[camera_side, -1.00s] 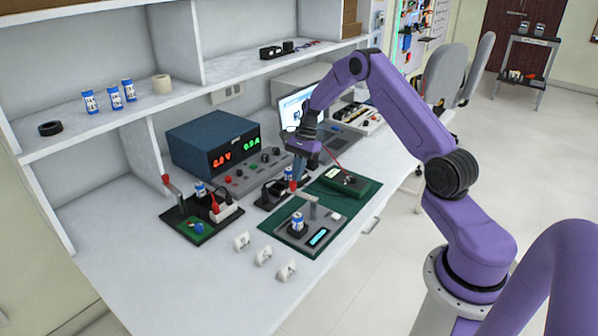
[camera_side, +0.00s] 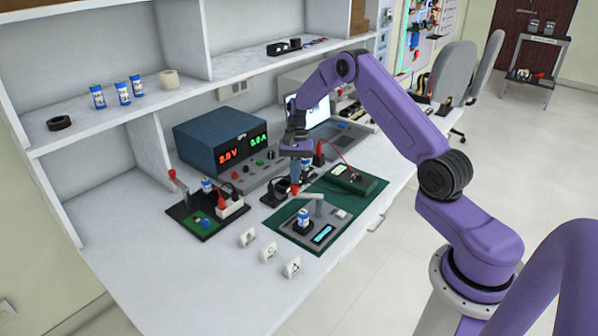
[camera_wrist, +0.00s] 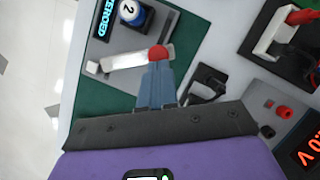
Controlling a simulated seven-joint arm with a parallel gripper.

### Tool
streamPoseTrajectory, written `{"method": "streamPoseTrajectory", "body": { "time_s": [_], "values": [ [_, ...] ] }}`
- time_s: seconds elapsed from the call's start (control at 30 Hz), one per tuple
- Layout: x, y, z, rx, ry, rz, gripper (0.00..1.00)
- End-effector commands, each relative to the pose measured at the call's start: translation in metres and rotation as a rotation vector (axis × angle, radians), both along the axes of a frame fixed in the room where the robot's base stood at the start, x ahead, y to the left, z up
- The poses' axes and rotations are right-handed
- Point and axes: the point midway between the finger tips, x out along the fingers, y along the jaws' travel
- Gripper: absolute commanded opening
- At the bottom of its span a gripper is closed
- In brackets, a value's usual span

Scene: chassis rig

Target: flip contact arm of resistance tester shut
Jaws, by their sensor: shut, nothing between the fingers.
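The resistance tester (camera_side: 327,236) is a grey block with a lit display, lying on a green mat. A blue-and-white cell (camera_side: 304,218) stands in its holder; in the wrist view the cell (camera_wrist: 133,13) is marked 2. The contact arm (camera_wrist: 125,58) is a pale bar with a red knob (camera_wrist: 158,53) at its end, swung out to the side of the cell and not over it. My gripper (camera_wrist: 157,66) is shut and empty, its fingertips right at the red knob. Whether they touch it I cannot tell. The fingers partly hide the knob's near side.
A second rig (camera_side: 205,218) with a red lever stands at left. A blue power supply (camera_side: 219,141) is behind. A green box (camera_side: 353,180) with a red lead stands right of the tester.

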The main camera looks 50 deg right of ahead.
Motion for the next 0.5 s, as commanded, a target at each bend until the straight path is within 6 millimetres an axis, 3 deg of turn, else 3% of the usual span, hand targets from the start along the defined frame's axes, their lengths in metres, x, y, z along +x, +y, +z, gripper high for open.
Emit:
{"method": "streamPoseTrajectory", "body": {
  "time_s": [0.5],
  "values": [
    [-0.020,0.034,0.000,0.000,0.003,0.493,0.00]
  ]
}}
